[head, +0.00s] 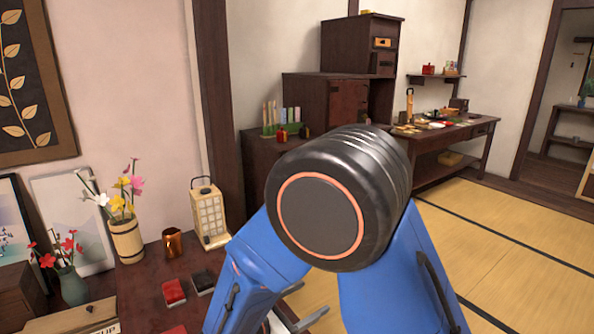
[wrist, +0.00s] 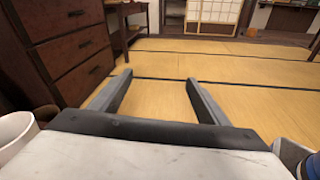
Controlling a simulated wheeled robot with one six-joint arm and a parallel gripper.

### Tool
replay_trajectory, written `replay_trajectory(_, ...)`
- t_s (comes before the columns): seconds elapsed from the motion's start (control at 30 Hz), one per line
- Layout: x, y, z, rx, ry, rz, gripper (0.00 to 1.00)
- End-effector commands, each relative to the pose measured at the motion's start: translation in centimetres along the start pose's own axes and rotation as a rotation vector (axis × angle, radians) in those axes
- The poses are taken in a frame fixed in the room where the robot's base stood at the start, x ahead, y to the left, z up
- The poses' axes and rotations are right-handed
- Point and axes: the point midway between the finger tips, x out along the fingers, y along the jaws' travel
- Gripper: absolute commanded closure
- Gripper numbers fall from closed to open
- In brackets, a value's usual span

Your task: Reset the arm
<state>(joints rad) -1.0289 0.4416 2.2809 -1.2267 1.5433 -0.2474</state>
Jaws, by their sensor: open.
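My arm, blue with a black round joint, fills the lower middle of the head view. My gripper shows in the wrist view (wrist: 158,90) with its two grey fingers wide apart and nothing between them. It points out over the tatami floor (wrist: 170,65). In the head view, only part of what seems to be a grey finger shows low beside the arm; the rest is hidden.
A dark drawer chest (wrist: 65,45) stands left of the gripper. A white cup (wrist: 15,133) is at the wrist view's left edge. Tatami ahead is clear.

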Motion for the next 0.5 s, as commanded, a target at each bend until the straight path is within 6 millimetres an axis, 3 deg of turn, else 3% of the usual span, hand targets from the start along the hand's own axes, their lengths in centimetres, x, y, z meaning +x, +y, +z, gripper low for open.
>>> replay_trajectory(0.2, 4.6, -4.8, 4.3, 0.160, 0.107, -0.206, 0.31)
replay_trajectory(0.5, 8.4, -12.5, 8.6, 0.423, 0.256, -0.485, 0.31)
